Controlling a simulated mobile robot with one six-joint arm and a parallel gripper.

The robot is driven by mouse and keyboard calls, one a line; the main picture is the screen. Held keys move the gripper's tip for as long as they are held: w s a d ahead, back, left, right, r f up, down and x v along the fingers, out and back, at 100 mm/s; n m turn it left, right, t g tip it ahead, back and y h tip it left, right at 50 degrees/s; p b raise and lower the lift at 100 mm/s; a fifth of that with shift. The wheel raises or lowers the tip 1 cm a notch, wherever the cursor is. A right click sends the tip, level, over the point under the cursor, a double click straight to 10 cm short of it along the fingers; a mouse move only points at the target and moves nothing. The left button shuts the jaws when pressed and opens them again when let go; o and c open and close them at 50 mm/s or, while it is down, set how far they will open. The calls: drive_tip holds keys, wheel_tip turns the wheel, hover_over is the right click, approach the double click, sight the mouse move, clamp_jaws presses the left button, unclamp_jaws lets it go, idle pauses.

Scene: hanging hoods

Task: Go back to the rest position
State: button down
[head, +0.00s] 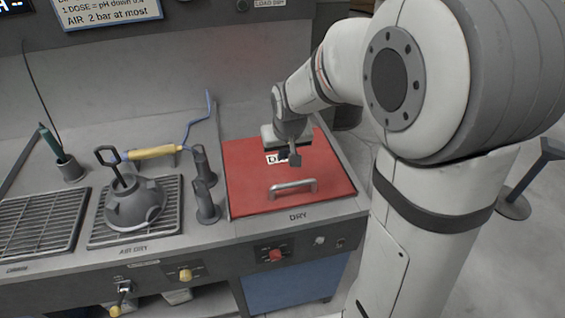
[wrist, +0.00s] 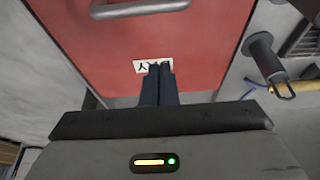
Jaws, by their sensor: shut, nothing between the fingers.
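My gripper (head: 294,160) is above the red lid marked DRY (head: 250,190), near its white label. Its fingers look shut and hold nothing. In the wrist view, the shut fingers (wrist: 158,72) point at the label on the red lid (wrist: 200,45). The lid is closed, with a metal bar handle (head: 293,188) near its front edge. The handle shows at the top of the wrist view (wrist: 140,9), apart from the fingers.
A dark grey hood with a loop handle (head: 135,205) rests on the AIR DRY grate (head: 162,228). Two dark posts (head: 205,205) stand left of the lid. A yellow-handled tool (head: 152,152) with a blue cord lies behind. A stand (head: 515,205) is at right.

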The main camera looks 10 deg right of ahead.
drive_tip(key=s+d+r, duration=0.2)
drive_tip(key=s, duration=0.8)
drive_tip(key=s+d+r+g, duration=0.1)
drive_tip(key=s+d+r, duration=0.1)
drive_tip(key=s, duration=0.9)
drive_tip(key=shift+s+d+r+m, duration=0.2)
drive_tip(key=shift+d+r+m, duration=0.15)
drive_tip(key=shift+r, duration=0.3)
